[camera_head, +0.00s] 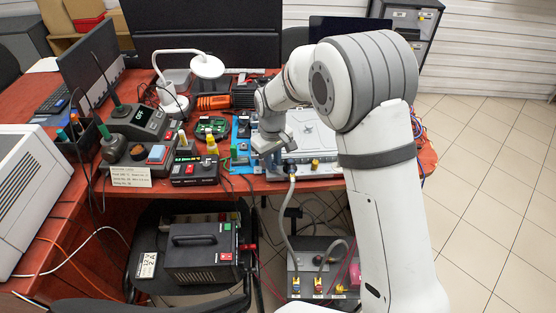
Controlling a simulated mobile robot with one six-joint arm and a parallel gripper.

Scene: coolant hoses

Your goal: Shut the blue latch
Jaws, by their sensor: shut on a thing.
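My gripper (279,158) is at the front edge of the silver-grey unit (325,150) on the red table. It points down and is shut at the top end of a grey hose (284,222). The hose hangs from there past the table edge towards a grey box (307,262) below. A yellow part (314,164) sits on the unit's front, right of my gripper.
The grey box below bears several small coloured parts and hoses. A black power supply (201,252) stands on a chair left of it. Electronics, a green circuit board (211,128) and an orange-handled tool (214,102) crowd the table. The tiled floor at right is clear.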

